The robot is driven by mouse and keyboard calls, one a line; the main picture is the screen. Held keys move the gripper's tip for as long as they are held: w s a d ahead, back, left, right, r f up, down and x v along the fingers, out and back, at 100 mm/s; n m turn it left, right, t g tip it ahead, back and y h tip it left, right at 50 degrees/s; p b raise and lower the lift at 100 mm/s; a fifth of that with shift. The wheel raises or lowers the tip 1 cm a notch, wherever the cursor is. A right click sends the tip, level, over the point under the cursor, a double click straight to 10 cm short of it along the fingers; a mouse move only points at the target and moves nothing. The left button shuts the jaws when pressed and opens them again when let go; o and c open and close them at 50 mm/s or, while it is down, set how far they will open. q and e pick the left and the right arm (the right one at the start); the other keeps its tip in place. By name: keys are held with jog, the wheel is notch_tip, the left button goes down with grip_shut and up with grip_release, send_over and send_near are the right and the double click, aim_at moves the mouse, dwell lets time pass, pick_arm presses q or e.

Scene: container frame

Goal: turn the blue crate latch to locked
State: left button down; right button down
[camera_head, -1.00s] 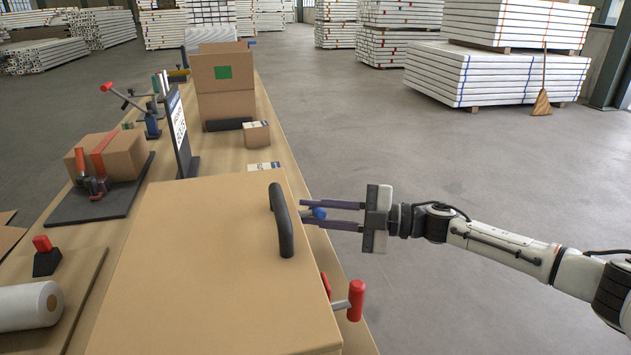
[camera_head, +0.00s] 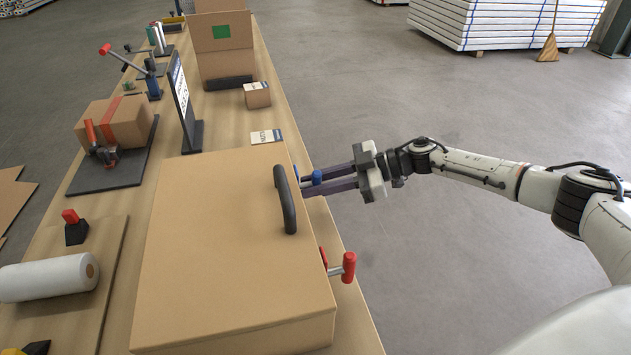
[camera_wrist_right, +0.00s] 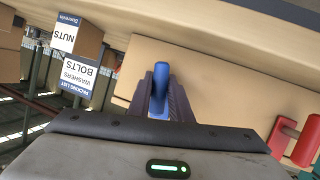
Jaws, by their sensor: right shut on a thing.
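The blue crate latch (camera_head: 317,177) is on the right side of the tan crate (camera_head: 230,240), beyond the black handle on its lid. My right gripper (camera_head: 307,183) reaches in from the right and is shut on the blue latch's handle. In the right wrist view the blue handle (camera_wrist_right: 160,92) stands between the two dark fingers, pointing away from the palm. The latch's base is hidden by the fingers, so its exact angle is hard to tell. My left gripper is not in view.
A red latch (camera_head: 347,267) sticks out of the same crate side, nearer to me. The black handle (camera_head: 285,198) stands up close beside my fingertips. A small carton (camera_head: 257,95) and a sign (camera_head: 183,108) stand farther back. Open floor lies right of the table.

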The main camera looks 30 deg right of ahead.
jog(key=shift+w+r+m+g, duration=0.2)
jog(key=shift+m+g, duration=0.3)
jog(key=shift+m, duration=0.2)
jog(key=shift+d, duration=0.1)
jog(key=c, duration=1.8)
grip_release()
jog(key=shift+c, duration=0.2)
jog(key=shift+o, duration=1)
jog(key=shift+s+f, duration=0.1)
jog(key=b+v, duration=0.1)
jog(key=v, duration=0.9)
jog(key=shift+d, duration=0.1)
jog(key=shift+s, duration=0.1)
